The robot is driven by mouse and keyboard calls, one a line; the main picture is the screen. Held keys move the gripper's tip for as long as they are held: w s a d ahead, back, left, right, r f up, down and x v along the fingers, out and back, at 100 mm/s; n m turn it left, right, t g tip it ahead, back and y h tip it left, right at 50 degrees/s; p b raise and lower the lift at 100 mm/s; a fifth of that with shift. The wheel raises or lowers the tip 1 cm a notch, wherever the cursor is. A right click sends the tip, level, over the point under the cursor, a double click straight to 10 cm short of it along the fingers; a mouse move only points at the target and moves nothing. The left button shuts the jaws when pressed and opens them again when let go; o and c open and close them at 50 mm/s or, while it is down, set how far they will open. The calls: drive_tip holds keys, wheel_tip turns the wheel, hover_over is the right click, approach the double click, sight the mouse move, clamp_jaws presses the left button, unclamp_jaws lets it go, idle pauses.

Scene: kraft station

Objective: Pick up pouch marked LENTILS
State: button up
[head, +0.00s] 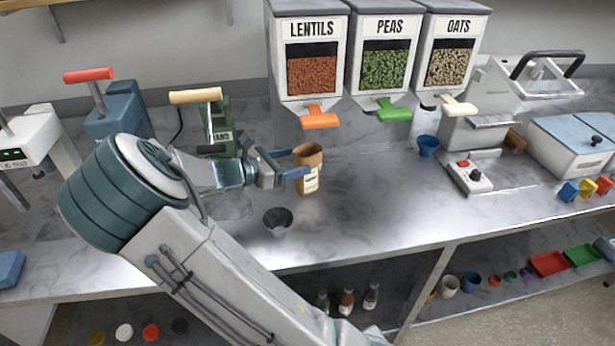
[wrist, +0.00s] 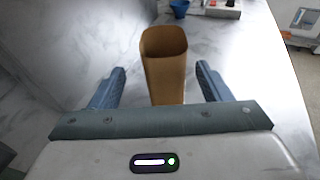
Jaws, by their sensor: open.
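A brown paper pouch (head: 308,160) with an open top and a pale label stands upright on the counter below the LENTILS dispenser. The writing on its label is too small to read. My gripper (head: 292,164) is open at the pouch's left side, with its fingers reaching toward the pouch at upper height. In the wrist view the pouch (wrist: 165,62) stands between the lines of the two open fingers of my gripper (wrist: 161,85), with a gap on each side. Its inside looks empty from there, though the bottom is hidden.
The LENTILS dispenser (head: 312,70) with an orange spout hangs above, beside PEAS (head: 385,75) and OATS (head: 452,70) dispensers. A dark funnel-like cup (head: 278,220) stands in front of the pouch. A blue cup (head: 428,146) and a scale-like device (head: 470,176) are to the right.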

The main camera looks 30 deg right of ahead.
sight(308, 158)
drive_tip(key=x, duration=0.5)
drive_tip(key=shift+s+f+p, duration=0.15)
drive_tip(key=shift+s+p, duration=0.15)
drive_tip(key=shift+p, duration=0.05)
clamp_jaws()
drive_tip(key=shift+r+p, duration=0.4)
drive_tip(key=shift+p, duration=0.2)
